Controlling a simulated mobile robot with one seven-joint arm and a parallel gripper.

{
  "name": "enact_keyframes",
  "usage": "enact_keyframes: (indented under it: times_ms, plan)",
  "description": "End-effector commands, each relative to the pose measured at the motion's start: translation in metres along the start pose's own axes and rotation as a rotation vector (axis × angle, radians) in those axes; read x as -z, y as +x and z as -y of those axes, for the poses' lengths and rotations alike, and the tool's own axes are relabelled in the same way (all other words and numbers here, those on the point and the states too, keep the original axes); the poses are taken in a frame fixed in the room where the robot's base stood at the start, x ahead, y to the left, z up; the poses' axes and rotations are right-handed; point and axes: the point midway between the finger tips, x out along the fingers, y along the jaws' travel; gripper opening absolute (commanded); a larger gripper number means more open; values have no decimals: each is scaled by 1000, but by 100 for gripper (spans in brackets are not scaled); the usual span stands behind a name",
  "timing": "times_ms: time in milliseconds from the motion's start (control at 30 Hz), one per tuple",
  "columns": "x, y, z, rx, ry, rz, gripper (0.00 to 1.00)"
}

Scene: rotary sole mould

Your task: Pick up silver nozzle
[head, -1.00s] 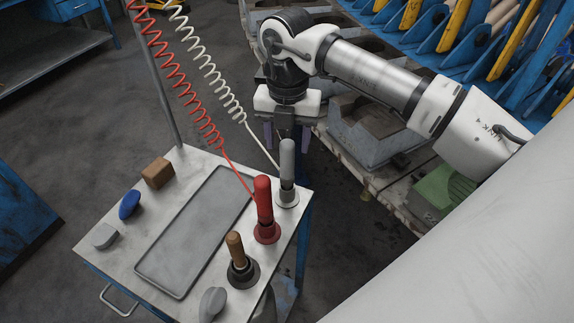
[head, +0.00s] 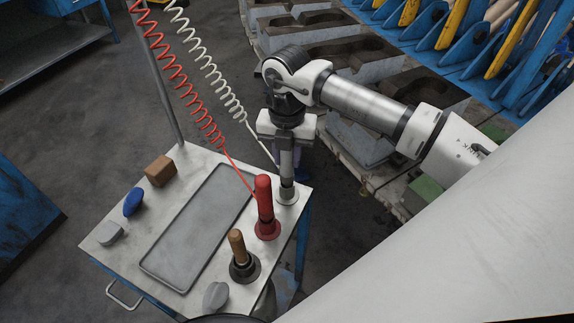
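The silver nozzle (head: 287,170) stands upright in its round holder at the far right corner of the metal cart top (head: 212,163). A pale coiled hose runs down towards it. My gripper (head: 287,150) points down directly over the nozzle, its body close to the nozzle's top. The fingers are dim and partly hidden by the nozzle; they appear spread around its upper part, and I cannot tell whether they touch it.
A red nozzle (head: 265,205) stands close in front, with a wooden-handled tool (head: 238,252) nearer still. A shallow grey tray (head: 155,268), a brown block (head: 159,170) and a blue oval piece (head: 133,202) lie on the cart. Moulds stand behind the arm.

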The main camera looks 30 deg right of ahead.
Motion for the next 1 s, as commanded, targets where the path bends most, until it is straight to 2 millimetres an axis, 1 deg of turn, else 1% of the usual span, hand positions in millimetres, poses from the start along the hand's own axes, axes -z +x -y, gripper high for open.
enact_keyframes:
  times_ms: [267, 367, 433, 567, 800, 900, 1000]
  plan:
    - [0, -2, 0, 0, 0, 1, 12]
    - [0, -9, 0, 0, 0, 2, 12]
    - [-1, -19, 0, 0, 0, 2, 12]
    - [-1, -50, 0, 1, 0, 4, 12]
    - [-1, -122, 0, 1, 2, 4, 12]
    - [-1, -148, 0, 2, 1, 3, 12]
    - [0, -169, 0, 0, 0, 2, 12]
